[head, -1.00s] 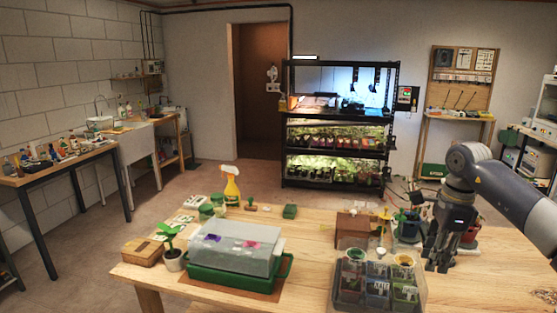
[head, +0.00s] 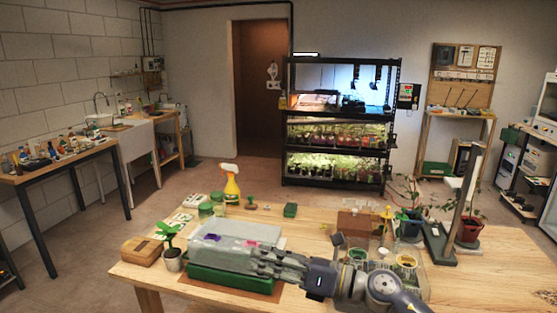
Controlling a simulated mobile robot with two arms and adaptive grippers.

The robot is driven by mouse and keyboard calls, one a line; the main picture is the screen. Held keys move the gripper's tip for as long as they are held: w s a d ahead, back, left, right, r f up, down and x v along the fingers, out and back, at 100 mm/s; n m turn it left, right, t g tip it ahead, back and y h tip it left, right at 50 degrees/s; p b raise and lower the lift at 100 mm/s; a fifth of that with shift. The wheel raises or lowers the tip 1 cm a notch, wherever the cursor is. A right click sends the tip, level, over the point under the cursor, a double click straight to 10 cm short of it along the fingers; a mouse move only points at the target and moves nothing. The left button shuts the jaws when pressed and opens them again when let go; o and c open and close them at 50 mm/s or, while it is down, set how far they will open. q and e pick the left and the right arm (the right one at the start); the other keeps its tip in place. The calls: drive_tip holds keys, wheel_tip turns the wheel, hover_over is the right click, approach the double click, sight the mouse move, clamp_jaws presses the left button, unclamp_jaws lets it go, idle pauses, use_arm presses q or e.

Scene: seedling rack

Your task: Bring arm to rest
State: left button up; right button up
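My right arm comes in from the lower right. Its dark gripper (head: 262,262) points left, in front of the clear-lidded propagator with the green base (head: 235,283), and covers part of its right side. From this angle I cannot tell whether the fingers touch the lid (head: 240,231), or whether they are open or shut. I see no object between them. My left gripper is not in view.
My arm partly hides the clear tray of small pots (head: 407,262). A spray bottle (head: 231,186), a wooden box (head: 142,251) and a small potted plant (head: 172,258) stand left. Potted plants (head: 468,228) and a dark upright stand (head: 438,243) stand right. The table's right front is bare.

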drive_tip(key=d+m+t+h, duration=0.75)
drive_tip(key=m+t, duration=0.45)
drive_tip(key=m, duration=0.8)
drive_tip(key=s+d+f+m+g+h, duration=0.2)
drive_tip(key=s+d+f+m+h, duration=0.1)
drive_tip(key=d+f+m+h, duration=0.3)
drive_tip(key=s+d+f+m+g+h, duration=0.2)
drive_tip(key=s+d+f+m+h, duration=0.3)
drive_tip(key=f+m, duration=0.4)
drive_tip(key=s+d+f+m+g+y, duration=0.15)
drive_tip(key=s+f+g, duration=0.25)
drive_tip(key=s, duration=0.4)
drive_tip(key=s+d+f+m+g+h, duration=0.1)
drive_tip(key=s+d+f+m+g, duration=0.15)
drive_tip(key=s+f, duration=0.4)
drive_tip(key=s+d+f+m+g+y, duration=0.1)
drive_tip(key=s+f+m+g, duration=0.25)
drive_tip(key=s, duration=0.55)
drive_tip(key=s+f+g, duration=0.2)
drive_tip(key=s+f, duration=0.1)
drive_tip(key=f, duration=2.3)
drive_tip(key=s+d+f+g, duration=0.1)
drive_tip(key=s+d+f, duration=0.1)
drive_tip(key=s+f, duration=1.4)
drive_tip(key=shift+s+d+n+g, duration=0.3)
drive_tip(key=shift+s+n, duration=0.05)
